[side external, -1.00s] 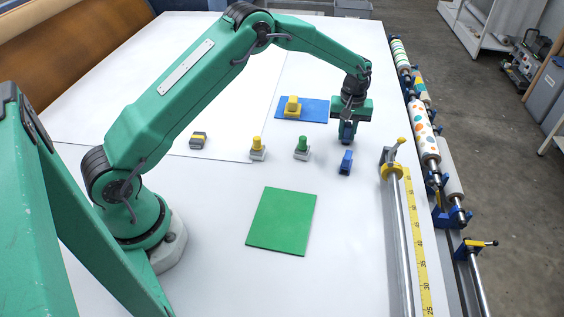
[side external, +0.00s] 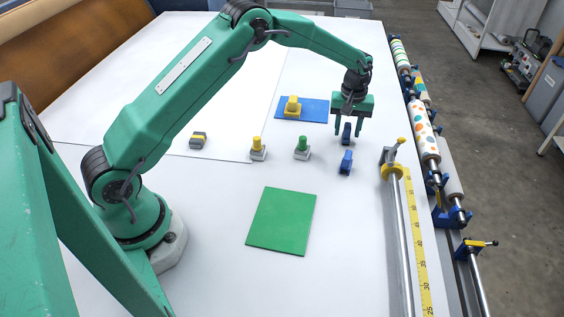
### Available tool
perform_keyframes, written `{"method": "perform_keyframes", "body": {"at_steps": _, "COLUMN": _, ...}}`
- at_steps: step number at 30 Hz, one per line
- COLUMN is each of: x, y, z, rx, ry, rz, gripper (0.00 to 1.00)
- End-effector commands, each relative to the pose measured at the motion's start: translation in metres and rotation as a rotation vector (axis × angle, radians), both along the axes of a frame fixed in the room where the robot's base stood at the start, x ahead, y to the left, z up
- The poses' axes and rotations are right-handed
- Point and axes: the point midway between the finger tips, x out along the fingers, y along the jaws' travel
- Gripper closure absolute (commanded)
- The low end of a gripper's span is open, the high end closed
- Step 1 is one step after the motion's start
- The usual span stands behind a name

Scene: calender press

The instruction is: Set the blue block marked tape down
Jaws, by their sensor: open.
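My gripper (side external: 350,134) is open over the white table, near its right side. A small dark blue block (side external: 347,131) stands upright between and below its spread fingers, apart from them as far as I can tell. A second blue block (side external: 346,162) stands a little nearer the camera. Any tape marking on either blue block is too small to read.
A blue mat (side external: 315,110) holds a yellow block (side external: 292,107). Grey-based pieces with yellow (side external: 257,148) and green (side external: 302,147) tops stand left. A grey-and-yellow block (side external: 198,140) lies farther left. The green mat (side external: 282,221) is bare. A rail with yellow ruler (side external: 415,240) edges the right.

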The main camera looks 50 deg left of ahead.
Motion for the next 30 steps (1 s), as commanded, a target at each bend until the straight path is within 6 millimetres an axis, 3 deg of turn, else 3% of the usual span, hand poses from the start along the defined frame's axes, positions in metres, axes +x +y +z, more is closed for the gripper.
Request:
{"method": "perform_keyframes", "body": {"at_steps": 18, "x": 0.000, "y": 0.000, "z": 0.092, "rx": 0.000, "ry": -0.003, "rz": 0.000, "gripper": 0.59}}
{"method": "perform_keyframes", "body": {"at_steps": 30, "x": 0.000, "y": 0.000, "z": 0.107, "rx": 0.000, "ry": -0.001, "rz": 0.000, "gripper": 0.59}}
